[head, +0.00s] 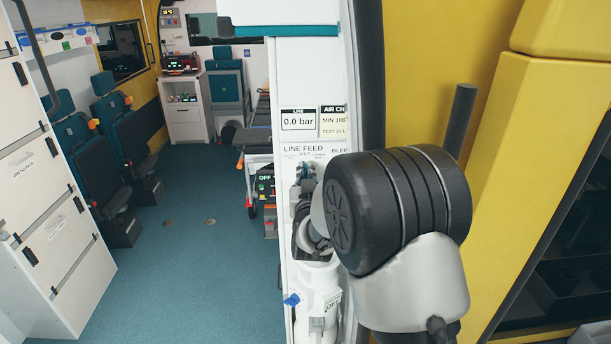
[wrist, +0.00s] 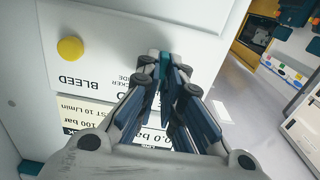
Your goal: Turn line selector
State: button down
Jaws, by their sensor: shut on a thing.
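The line selector (wrist: 164,64) is a small dark teal piece on the white panel. It shows between my fingertips in the wrist view, and its pointing direction is mostly hidden. My gripper (wrist: 166,84) is shut on it, with the fingers reaching up to the panel face. In the head view my gripper (head: 305,180) is at the panel just under the "LINE FEED" label, and my wrist hides much of it. The line display (head: 298,121) above reads 0.0 bar.
A yellow bleed button (wrist: 70,49) sits beside the selector on the panel. A white cylinder (head: 318,285) with a blue valve handle (head: 291,300) stands below. A yellow door (head: 535,150) is on the right. The teal floor (head: 190,270) at left is mostly clear.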

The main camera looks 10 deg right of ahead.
jog(key=c, duration=1.7)
grip_release()
jog(key=s, duration=0.8)
jog(key=s+a, duration=0.1)
jog(key=s, duration=0.3)
jog(key=s+d+g, duration=0.2)
jog(key=s+g, duration=0.2)
jog(key=s, duration=0.7)
jog(key=s+d+g, duration=0.1)
jog(key=s+g, duration=0.3)
jog(key=s, duration=0.8)
jog(key=s+d+g+y, duration=0.1)
jog(key=s+g, duration=0.4)
jog(key=s, duration=0.7)
jog(key=shift+s+d+f+n, duration=0.1)
jog(key=shift+d+f+n, duration=0.1)
jog(key=shift+d, duration=0.2)
jog(key=shift+s+d+f+n, duration=0.1)
jog(key=shift+d+f+n, duration=0.1)
jog(key=shift+d, duration=0.2)
